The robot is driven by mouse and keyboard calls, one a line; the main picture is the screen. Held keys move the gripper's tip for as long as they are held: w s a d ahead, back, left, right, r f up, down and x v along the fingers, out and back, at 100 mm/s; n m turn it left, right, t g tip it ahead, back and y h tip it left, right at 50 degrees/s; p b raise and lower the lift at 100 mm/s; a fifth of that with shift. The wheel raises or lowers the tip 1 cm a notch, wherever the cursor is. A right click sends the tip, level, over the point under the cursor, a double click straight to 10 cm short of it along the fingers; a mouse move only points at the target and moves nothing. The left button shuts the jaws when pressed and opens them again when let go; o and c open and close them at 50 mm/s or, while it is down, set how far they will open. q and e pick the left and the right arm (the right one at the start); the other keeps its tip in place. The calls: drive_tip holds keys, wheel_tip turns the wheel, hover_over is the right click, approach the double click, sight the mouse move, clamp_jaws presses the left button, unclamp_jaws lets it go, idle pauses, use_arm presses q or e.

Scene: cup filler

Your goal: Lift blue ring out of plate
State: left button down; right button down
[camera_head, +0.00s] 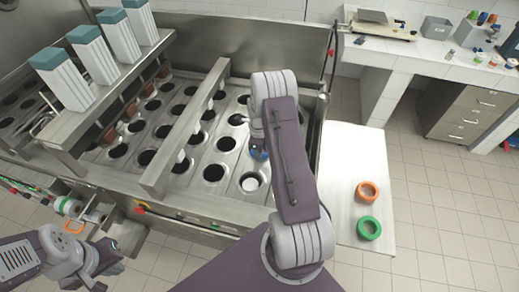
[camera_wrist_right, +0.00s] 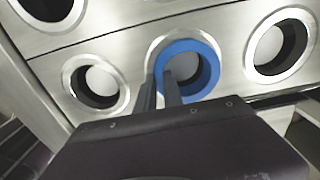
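The blue ring (camera_wrist_right: 207,72) sits at a round hole of the metal plate (camera_wrist_right: 130,42), and a bright rim shows behind its upper edge. My right gripper (camera_wrist_right: 160,88) has its two fingers close together at the ring's left wall, one outside and one in the opening, and appears shut on that wall. In the head view only a little of the blue ring (camera_head: 259,154) shows beside my right arm, which hides the right fingertips. I cannot tell whether the ring is clear of the hole. My left gripper (camera_head: 108,258) is at the lower left, away from the plate; its opening is unclear.
A white side table (camera_head: 345,165) right of the machine holds an orange ring (camera_head: 367,191) and a green ring (camera_head: 369,228). A raised metal rail (camera_head: 188,130) crosses the plates left of my right arm. Tall cartons (camera_head: 92,55) stand on a shelf at the upper left.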

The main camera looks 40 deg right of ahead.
drive_tip(key=shift+s+r, duration=0.1)
drive_tip(key=shift+s, duration=0.05)
drive_tip(key=shift+r+b, duration=0.3)
drive_tip(key=shift+r, duration=0.2)
wheel_tip(320, 180, up, 3)
drive_tip(key=shift+d+b, duration=0.1)
drive_tip(key=shift+b, duration=0.45)
drive_tip(key=s+d+r+b, duration=0.2)
drive_tip(key=s+r, duration=0.5)
drive_tip(key=s, duration=0.4)
drive_tip(key=shift+d, duration=0.3)
drive_tip(key=shift+s, duration=0.1)
